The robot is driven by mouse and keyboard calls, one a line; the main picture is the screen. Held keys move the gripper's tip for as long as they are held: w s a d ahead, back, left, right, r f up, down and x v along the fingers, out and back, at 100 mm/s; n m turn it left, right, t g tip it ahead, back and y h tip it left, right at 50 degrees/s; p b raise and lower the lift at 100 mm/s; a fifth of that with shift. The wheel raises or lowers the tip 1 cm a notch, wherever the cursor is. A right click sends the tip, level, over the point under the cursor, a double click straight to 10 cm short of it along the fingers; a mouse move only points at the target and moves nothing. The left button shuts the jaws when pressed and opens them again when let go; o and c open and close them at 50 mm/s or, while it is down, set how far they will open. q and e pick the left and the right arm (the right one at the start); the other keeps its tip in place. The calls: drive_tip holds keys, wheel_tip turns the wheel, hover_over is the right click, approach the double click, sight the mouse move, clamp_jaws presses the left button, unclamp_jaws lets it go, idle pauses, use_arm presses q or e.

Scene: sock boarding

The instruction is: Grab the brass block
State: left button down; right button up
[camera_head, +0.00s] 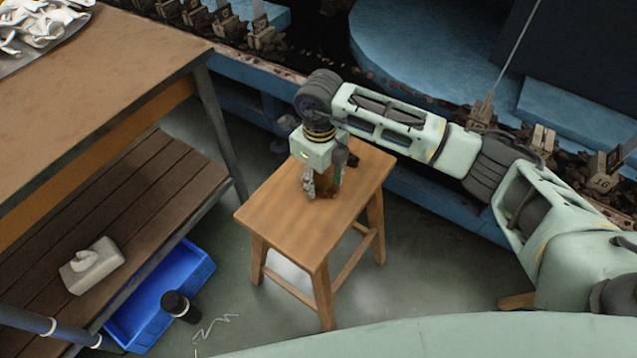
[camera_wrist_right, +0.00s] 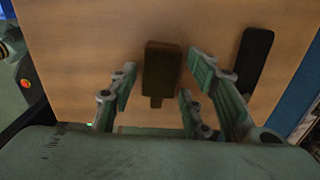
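The brass block (camera_wrist_right: 162,70) is a dark brown block with a narrower stub at its near end, on the stool's wooden seat. In the head view it shows only partly as a brown patch (camera_head: 328,187) by the fingers. In the head view my right gripper (camera_head: 322,185) points down over the stool (camera_head: 270,214). My left gripper is not in view.
A dark flat oblong object (camera_wrist_right: 253,62) lies on the seat right of the block. Blue machinery (camera_head: 430,50) runs behind the stool.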

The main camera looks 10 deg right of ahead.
clamp_jaws()
idle(0.3)
